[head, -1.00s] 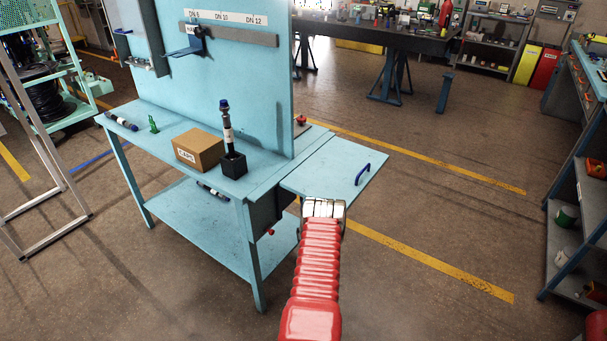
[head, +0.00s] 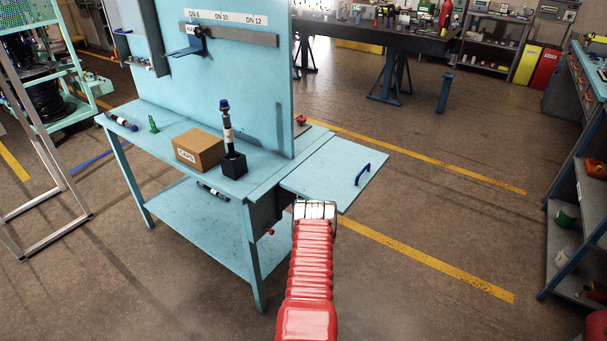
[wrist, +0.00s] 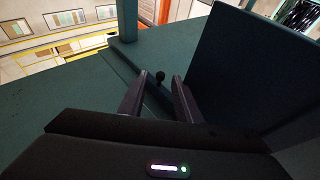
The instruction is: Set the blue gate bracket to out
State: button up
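I cannot single out the gate bracket for certain. A side leaf (head: 335,165) with a dark blue handle (head: 363,174) stands out level from the right end of the light blue bench (head: 130,115). Under that end, a dark part (head: 268,208) and a small red knob (head: 270,232) show. My red arm reaches towards this corner, and its silver cuff covers what lies behind; my gripper is hidden in the head view. In the wrist view my gripper (wrist: 158,84) is open.
A blue bracket (head: 190,46) hangs on the grey rail of the back panel. A dark teal panel (wrist: 250,65) rises right of my fingers. Floor is clear right of the bench.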

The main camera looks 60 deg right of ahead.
jog(key=shift+x, duration=1.1)
jog(key=shift+c, duration=0.5)
grip_shut()
